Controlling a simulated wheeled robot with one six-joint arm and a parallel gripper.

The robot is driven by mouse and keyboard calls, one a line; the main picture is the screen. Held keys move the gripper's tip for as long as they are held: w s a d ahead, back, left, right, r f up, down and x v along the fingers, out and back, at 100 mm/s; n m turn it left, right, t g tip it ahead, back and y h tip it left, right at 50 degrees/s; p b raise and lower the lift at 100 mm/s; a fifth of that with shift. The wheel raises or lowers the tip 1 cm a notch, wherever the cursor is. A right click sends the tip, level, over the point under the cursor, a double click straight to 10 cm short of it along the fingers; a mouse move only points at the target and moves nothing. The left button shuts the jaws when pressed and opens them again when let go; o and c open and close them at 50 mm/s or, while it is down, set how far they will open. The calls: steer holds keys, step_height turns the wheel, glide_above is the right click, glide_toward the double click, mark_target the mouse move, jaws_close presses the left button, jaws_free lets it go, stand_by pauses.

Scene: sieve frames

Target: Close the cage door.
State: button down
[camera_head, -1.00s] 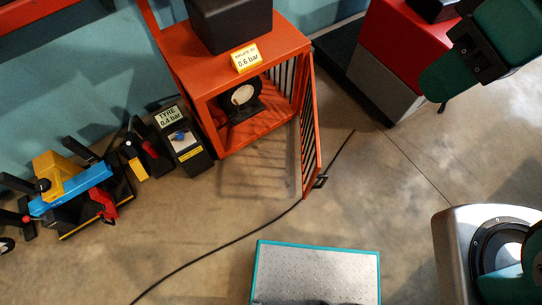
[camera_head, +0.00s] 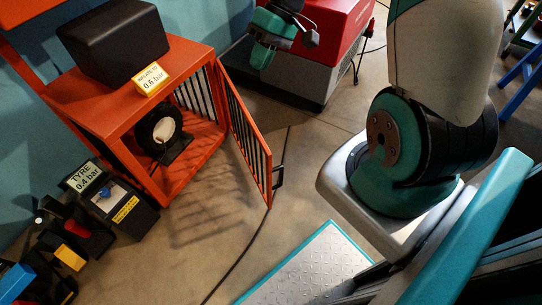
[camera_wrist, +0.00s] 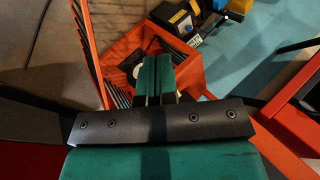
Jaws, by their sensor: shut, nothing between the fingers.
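The orange cage (camera_head: 190,60) stands at the left in the head view, with a small wheel (camera_head: 160,130) inside. Its barred door (camera_head: 250,135) stands wide open, swung out from the cage's right front edge. A dark handle (camera_head: 279,177) is on the door's free edge. My gripper (camera_head: 262,60) is beyond the door, up and to its right, apart from it and empty. In the wrist view my shut teal fingers (camera_wrist: 153,60) overlap the view of the cage (camera_wrist: 188,75), and the door (camera_wrist: 92,50) runs along their left. The fingers partly hide the cage interior.
A red and grey machine (camera_head: 315,50) stands behind the door, near my gripper. A cable (camera_head: 240,255) crosses the floor.

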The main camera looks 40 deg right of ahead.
steer(key=s+d+f+m+t+y+b, duration=0.1)
steer(key=d+f+b, duration=0.2)
steer(key=d+f, duration=0.35)
steer(key=s+d+f+m+t+b, duration=0.1)
steer(key=d+f+m+b, duration=0.15)
steer(key=f, duration=0.75)
steer(key=d+f+m+t+y+b, duration=0.1)
steer(key=d+f+b, duration=0.1)
steer(key=d+f, duration=0.5)
steer(key=a+r+b+x, duration=0.1)
steer(key=x, duration=0.6)
steer(key=a+r+b+x, duration=0.1)
steer(key=b+x, duration=0.1)
steer(key=x, duration=0.5)
steer(key=shift+s+a, duration=0.3)
steer(key=shift+s, duration=0.05)
